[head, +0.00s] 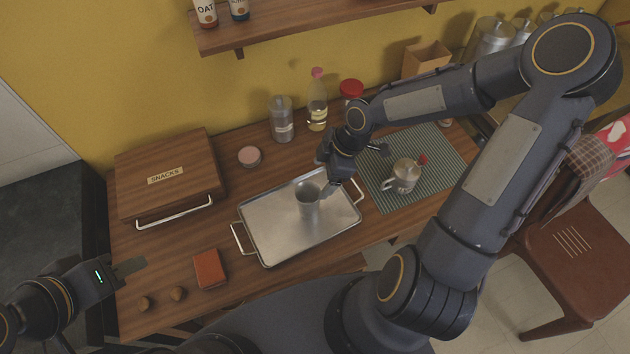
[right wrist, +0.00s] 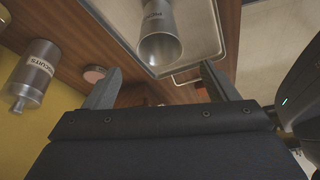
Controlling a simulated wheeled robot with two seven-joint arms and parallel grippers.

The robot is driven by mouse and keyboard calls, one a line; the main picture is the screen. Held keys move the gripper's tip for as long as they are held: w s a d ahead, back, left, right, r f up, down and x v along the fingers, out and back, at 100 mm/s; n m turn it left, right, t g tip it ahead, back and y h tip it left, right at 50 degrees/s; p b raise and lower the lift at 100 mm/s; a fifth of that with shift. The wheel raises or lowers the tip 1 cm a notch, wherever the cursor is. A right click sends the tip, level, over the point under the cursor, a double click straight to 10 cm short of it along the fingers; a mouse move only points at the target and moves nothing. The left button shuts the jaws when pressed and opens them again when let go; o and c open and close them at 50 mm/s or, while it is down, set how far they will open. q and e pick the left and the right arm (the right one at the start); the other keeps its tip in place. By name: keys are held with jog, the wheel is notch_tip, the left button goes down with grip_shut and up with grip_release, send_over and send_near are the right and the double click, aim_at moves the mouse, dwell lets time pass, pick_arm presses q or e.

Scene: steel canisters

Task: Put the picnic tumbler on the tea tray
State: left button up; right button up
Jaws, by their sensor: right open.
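The picnic tumbler (head: 308,199) is a plain steel cup standing upright on the tea tray (head: 270,240), a silver rectangular tray with wire handles. In the right wrist view the tumbler (right wrist: 160,38) shows its lettering and open mouth, with the tray's rim (right wrist: 205,58) beyond it. My right gripper (head: 329,188) is just right of the tumbler in the head view. In the right wrist view its fingers (right wrist: 160,82) are spread and empty, with the tumbler beyond their tips. My left gripper (head: 130,267) is at the lower left, away from the tray; its finger gap is unclear.
A steel biscuit canister (head: 282,124), an oil bottle (head: 317,107) and a red-lidded jar (head: 351,89) stand behind the tray. A steel mug (head: 405,175) is on a green mat (head: 440,150) at right. A snacks box (head: 168,172) and orange book (head: 209,268) are left.

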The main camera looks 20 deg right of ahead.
jog(key=s+d+r+m+t, duration=0.2)
jog(key=s+r+m+t, duration=0.2)
jog(key=s+r+m, duration=1.1)
jog(key=shift+s+d+r+m+h, duration=0.25)
jog(key=shift+s+r+m+h, duration=0.1)
jog(key=shift+r+m, duration=0.7)
jog(key=shift+r, duration=0.15)
